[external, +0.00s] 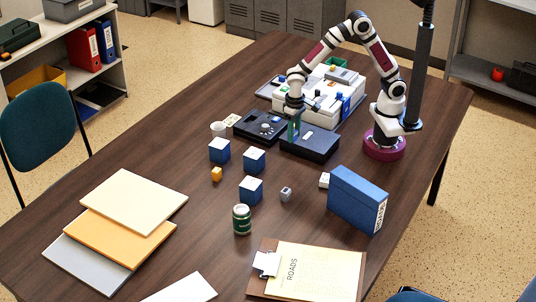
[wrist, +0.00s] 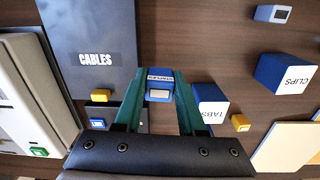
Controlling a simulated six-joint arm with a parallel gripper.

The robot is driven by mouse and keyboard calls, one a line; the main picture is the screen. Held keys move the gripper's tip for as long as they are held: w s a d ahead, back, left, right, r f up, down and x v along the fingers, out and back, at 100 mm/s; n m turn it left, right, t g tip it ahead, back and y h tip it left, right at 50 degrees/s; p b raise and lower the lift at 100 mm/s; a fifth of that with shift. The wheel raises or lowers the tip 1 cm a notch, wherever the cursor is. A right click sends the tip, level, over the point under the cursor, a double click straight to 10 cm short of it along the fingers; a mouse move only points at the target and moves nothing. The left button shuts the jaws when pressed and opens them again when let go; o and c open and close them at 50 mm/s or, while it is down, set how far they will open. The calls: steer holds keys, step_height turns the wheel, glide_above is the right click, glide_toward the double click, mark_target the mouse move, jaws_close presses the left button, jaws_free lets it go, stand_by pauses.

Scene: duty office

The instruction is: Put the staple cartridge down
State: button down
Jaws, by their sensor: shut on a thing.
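My gripper (external: 294,135) points down beside the dark cables box (external: 310,145), which is labelled CABLES in the wrist view (wrist: 95,45). Its green fingers (wrist: 161,80) are shut on a small blue block with a pale face, which looks like the staple cartridge (wrist: 160,96). A white strip marked STAPLES shows just past the cartridge; whether it belongs to a box behind is hard to tell. In the external view the cartridge is too small to make out. A blue box labelled TABS (wrist: 210,98) and one labelled CLIPS (wrist: 288,75) stand to the right in the wrist view.
Three blue boxes stand nearby, one of them in front of the gripper (external: 254,161). A black tray (external: 261,127), a white machine (external: 320,100), a green can (external: 242,220) and a blue binder (external: 357,199) stand around. Bare table lies left of the can.

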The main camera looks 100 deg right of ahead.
steer(key=shift+s+d+r, duration=0.25)
steer(key=shift+d+r, duration=0.35)
steer(key=shift+d, duration=0.2)
steer(key=s+a+r+n, duration=0.3)
steer(key=a+r, duration=0.2)
steer(key=a, duration=0.3)
steer(key=s+a+r+n, duration=0.2)
steer(key=a+r+n, duration=0.2)
steer(key=a+r, duration=0.3)
steer(key=s+a+r+n, duration=0.3)
steer(key=a+r, duration=0.1)
steer(key=a, duration=0.5)
glide_above(361, 182)
step_height(361, 182, down, 7)
steer(key=shift+d+r, duration=0.15)
step_height(361, 182, down, 4)
steer(key=shift+f, duration=0.1)
steer(key=shift+f, duration=0.15)
steer(key=c, duration=0.5)
jaws_free()
